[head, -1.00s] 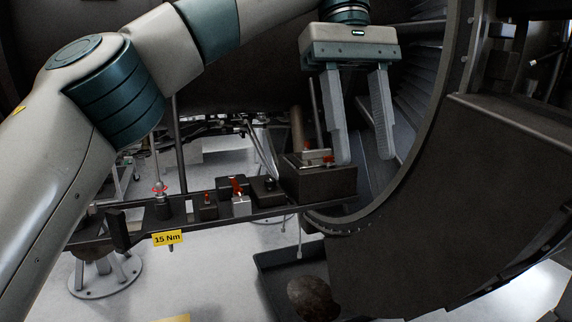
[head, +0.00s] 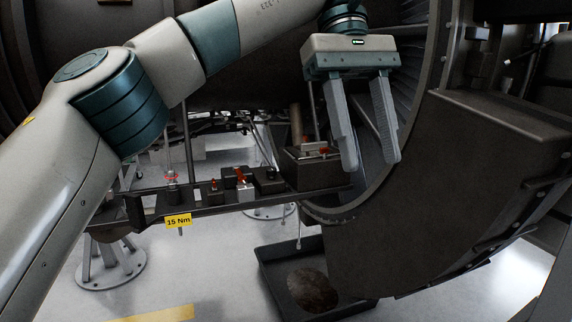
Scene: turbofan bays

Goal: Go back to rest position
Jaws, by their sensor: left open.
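My left gripper (head: 370,166) is open with its two grey fingers pointing down and nothing between them. It hangs in front of the dark round engine casing (head: 395,165), to the right of the dark block at the right end of the tool rail (head: 210,207). My left arm reaches in from the left across the upper part of the view. My right gripper is not in view.
The rail carries small dark blocks, red-marked parts (head: 241,176) and a yellow "15 Nm" label (head: 178,221). A black tray (head: 275,290) with a dark round thing (head: 312,289) lies on the floor. A large dark cowl panel (head: 430,200) fills the right.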

